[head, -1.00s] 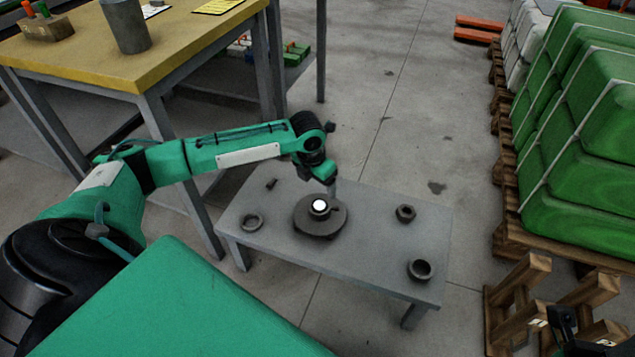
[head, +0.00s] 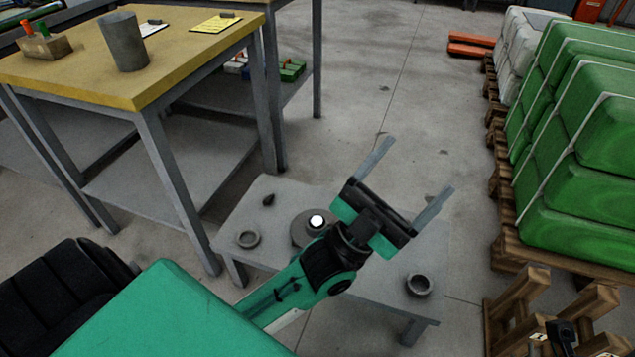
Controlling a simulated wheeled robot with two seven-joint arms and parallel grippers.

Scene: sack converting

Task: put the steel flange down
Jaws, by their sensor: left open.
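A broad grey round disc with a bright white round top (head: 303,233) lies on the low grey table (head: 262,190). It looks like the steel flange, but I cannot be sure. My left forearm hides its front right part. My left gripper (head: 419,165) is open and empty, right of the disc and above the table. Its two long fingers are spread wide and point up and to the right in the picture. My right gripper is not in view.
A yellow-topped bench (head: 165,75) stands behind left. Green sacks (head: 570,180) on pallets stand right.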

